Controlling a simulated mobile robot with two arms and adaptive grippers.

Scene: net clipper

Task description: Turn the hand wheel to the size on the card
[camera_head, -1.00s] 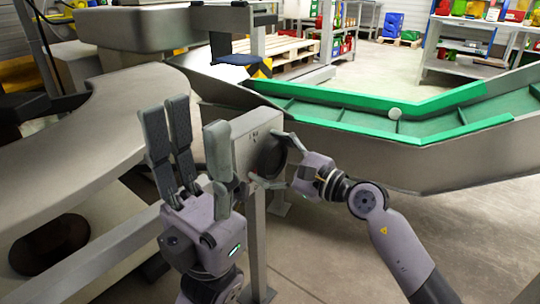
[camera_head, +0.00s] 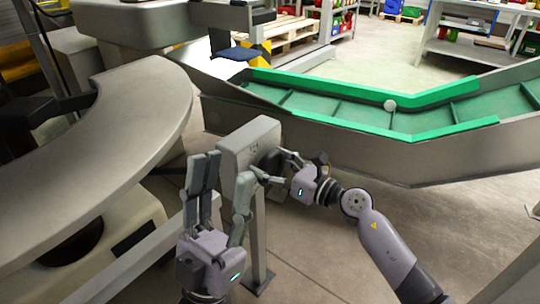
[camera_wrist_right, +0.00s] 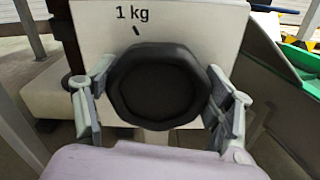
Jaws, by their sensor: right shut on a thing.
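The hand wheel (camera_wrist_right: 155,85) is a black faceted knob on the face of a pale box (camera_wrist_right: 90,35). Above it are the printed label "1 kg" and a short dark mark. In the head view the grey box (camera_head: 250,140) stands on a post, and the wheel is mostly hidden at its right side. My right gripper (camera_wrist_right: 157,95) is shut on the wheel, one finger on each side; it also shows in the head view (camera_head: 276,168). My left gripper (camera_head: 225,168) is open and empty, upright at the box's left. I cannot make out a size card.
A grey conveyor (camera_head: 470,160) with green edging runs behind and right of the box, with a pale ball (camera_head: 390,105) on it. A curved grey metal table (camera_head: 110,140) stands at the left. The floor (camera_head: 450,230) at right is clear.

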